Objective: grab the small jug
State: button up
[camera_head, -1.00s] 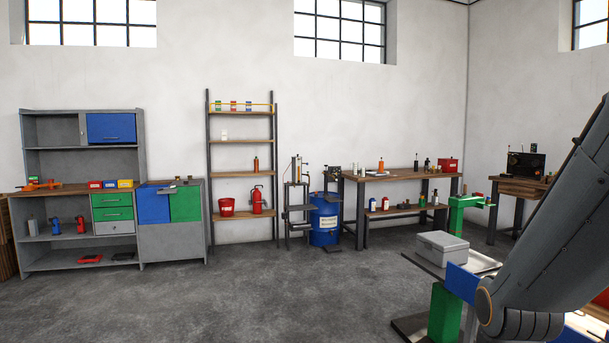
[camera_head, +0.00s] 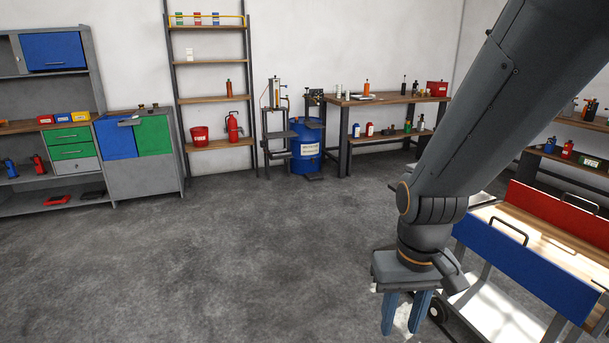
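My gripper (camera_head: 402,328) hangs at the lower right of the head view, pointing down. Its two blue fingers are apart, with floor showing between them and nothing held. I cannot pick out a small jug for certain. Small containers and bottles stand far off on the back workbench (camera_head: 385,99) and its lower shelf, too small to tell apart. My arm covers part of the view to the right of that bench.
A cart with blue and red sides (camera_head: 525,262) stands close on the right, beside my gripper. A shelf rack (camera_head: 212,99), a blue drum (camera_head: 308,150) and a grey cabinet (camera_head: 147,179) line the back wall. The floor at left and middle is clear.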

aim_at(348, 93)
jog(key=i, duration=7.1)
jog(key=z, duration=1.85)
jog(key=i, duration=1.75)
jog(key=u, duration=1.3)
